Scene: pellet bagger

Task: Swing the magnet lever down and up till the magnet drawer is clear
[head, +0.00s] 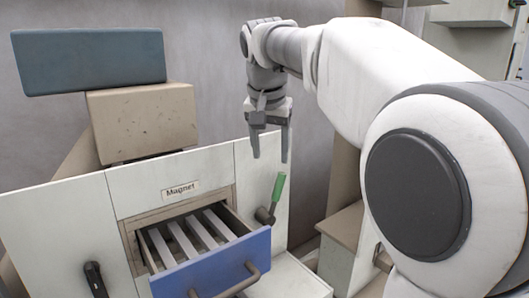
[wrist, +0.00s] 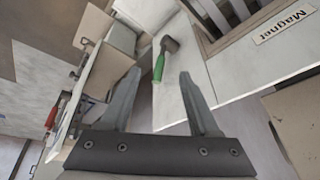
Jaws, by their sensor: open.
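The magnet lever has a green grip (head: 278,187) and stands up, tilted slightly right, on the white panel just right of the magnet drawer. In the wrist view the green grip (wrist: 159,67) shows beyond and between the fingers. The magnet drawer (head: 215,268) has a blue front and is pulled out, with several pale bars across it. No debris on the bars can be made out. My gripper (head: 270,155) is open and empty, pointing down above the lever, apart from it. In the wrist view my gripper's fingers (wrist: 155,85) are spread wide.
A label reading Magnet (head: 180,189) sits above the drawer. A black handle (head: 95,279) is on the panel at the left. A tan box (head: 143,122) and a blue-grey block (head: 89,61) stand above the cabinet. The drawer's handle (head: 228,286) juts forward. Space around the lever's grip looks free.

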